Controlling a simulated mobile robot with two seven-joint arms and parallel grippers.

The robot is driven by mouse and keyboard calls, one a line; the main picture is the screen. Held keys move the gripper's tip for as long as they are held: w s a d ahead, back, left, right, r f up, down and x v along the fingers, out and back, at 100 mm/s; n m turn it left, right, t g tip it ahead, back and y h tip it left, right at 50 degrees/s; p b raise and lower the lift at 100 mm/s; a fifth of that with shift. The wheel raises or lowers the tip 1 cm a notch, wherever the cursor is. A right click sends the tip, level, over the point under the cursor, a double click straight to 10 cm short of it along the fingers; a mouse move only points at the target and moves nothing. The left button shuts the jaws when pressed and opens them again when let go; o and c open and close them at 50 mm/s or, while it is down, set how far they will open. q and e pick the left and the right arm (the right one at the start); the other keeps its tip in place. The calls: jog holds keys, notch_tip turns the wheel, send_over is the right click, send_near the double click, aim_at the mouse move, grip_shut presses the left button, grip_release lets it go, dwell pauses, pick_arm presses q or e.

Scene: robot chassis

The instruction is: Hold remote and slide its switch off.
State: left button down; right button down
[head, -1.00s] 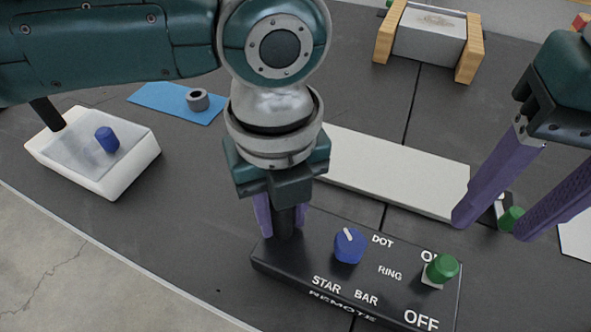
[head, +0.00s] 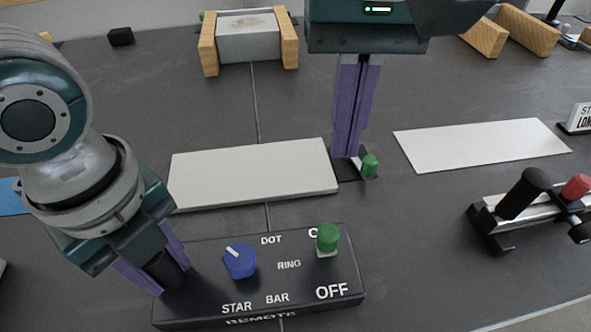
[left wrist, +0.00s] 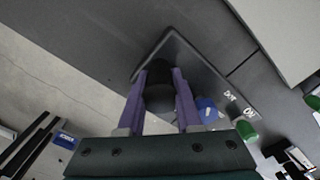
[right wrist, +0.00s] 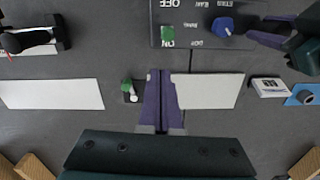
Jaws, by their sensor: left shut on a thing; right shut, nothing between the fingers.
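The remote (head: 200,312) is a dark box lying on the table with a blue knob (head: 240,261) and labels STAR, BAR, RING, DOT. Its green switch (head: 327,239) stands at the ON end, partly covering that word; OFF is nearer the front. My left gripper (head: 160,275) is shut on the black post at the remote's left end, also seen in the left wrist view (left wrist: 159,88). My right gripper (head: 347,155) is shut and empty, pointing down behind the remote, beside a small black piece with a green knob (head: 370,166).
A pale board (head: 250,174) lies just behind the remote and a white sheet (head: 480,145) lies to the right. A lever device (head: 530,205) with black and red knobs stands at the right. A grey block between wooden pieces (head: 248,38) stands at the back.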

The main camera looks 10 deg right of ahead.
aim_at(327, 240)
jog(key=shift+w+d+f+m+g+y, duration=0.1)
jog(key=shift+w+d+m+g+y, duration=0.2)
jog(key=shift+w+d+m, duration=0.6)
jog(key=shift+w+d+m+g+y, duration=0.3)
jog(key=shift+d+m, duration=0.3)
jog(key=shift+m, duration=0.65)
jog(key=shift+w+d+f+m+g+y, duration=0.1)
jog(key=shift+w+d+m+g+y, duration=0.15)
jog(key=shift+w+d+m, duration=0.65)
jog(key=shift+s+a, duration=0.15)
jog(key=shift+s, duration=0.05)
jog(key=x, duration=0.7)
jog(key=s+x, duration=0.1)
jog(key=x, duration=0.2)
jog(key=shift+a, duration=0.45)
jog(key=shift+s+a, duration=0.9)
jog(key=shift+s, duration=0.15)
